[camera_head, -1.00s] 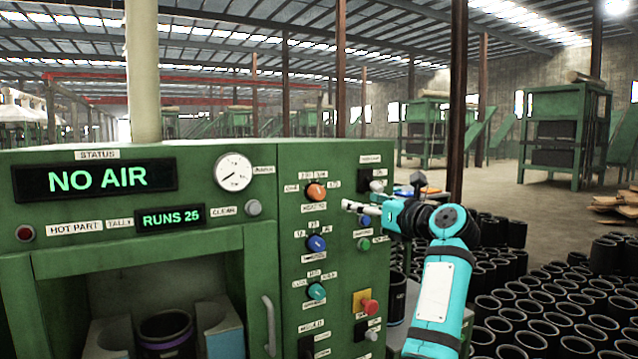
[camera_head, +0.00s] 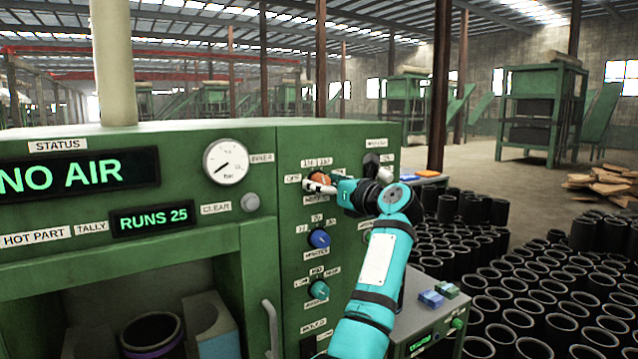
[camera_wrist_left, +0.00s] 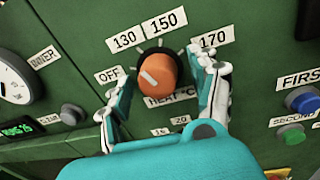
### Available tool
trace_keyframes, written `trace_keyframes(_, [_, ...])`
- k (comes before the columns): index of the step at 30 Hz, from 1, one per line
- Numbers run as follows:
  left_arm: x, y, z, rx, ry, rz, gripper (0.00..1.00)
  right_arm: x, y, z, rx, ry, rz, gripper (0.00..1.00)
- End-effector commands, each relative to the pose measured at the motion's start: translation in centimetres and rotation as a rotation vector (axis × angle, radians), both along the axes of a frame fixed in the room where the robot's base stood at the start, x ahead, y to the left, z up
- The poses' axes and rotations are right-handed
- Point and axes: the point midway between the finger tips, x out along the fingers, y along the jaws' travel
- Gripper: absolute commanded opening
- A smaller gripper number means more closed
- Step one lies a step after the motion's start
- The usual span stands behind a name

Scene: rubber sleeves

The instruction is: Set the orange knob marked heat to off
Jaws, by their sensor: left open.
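The orange heat knob (camera_wrist_left: 157,76) is on the green panel, with labels OFF (camera_wrist_left: 109,75), 130, 150 and 170 around it. Its white line slants to the upper left; I cannot tell exactly which mark it meets. My left gripper (camera_wrist_left: 166,95) is open, one finger on each side of the knob, with gaps visible beside it. In the head view the left gripper (camera_head: 325,186) is at the knob (camera_head: 320,177) and partly hides it. My right gripper is not in view.
A blue knob (camera_head: 319,238) and a teal knob (camera_head: 319,289) sit below on the panel. A black switch (camera_head: 371,166) is to the right. A door handle (camera_head: 271,328) is lower left. Many black sleeves (camera_head: 510,290) stand on the floor at right.

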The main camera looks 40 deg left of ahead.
Motion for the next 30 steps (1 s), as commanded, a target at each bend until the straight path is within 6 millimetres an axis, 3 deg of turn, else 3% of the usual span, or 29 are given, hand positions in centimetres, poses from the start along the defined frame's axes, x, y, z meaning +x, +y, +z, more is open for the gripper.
trace_keyframes(6, [0.0,-0.02,0.02,0.0,0.0,0.0,0.61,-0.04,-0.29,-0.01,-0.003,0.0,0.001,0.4])
trace_keyframes(19, [0.0,0.0,0.01,0.0,0.0,0.0,0.06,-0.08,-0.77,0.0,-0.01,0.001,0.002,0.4])
trace_keyframes(30, [0.02,-0.06,-0.16,-0.031,-0.073,-0.001,0.06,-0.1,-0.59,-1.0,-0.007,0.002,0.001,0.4])
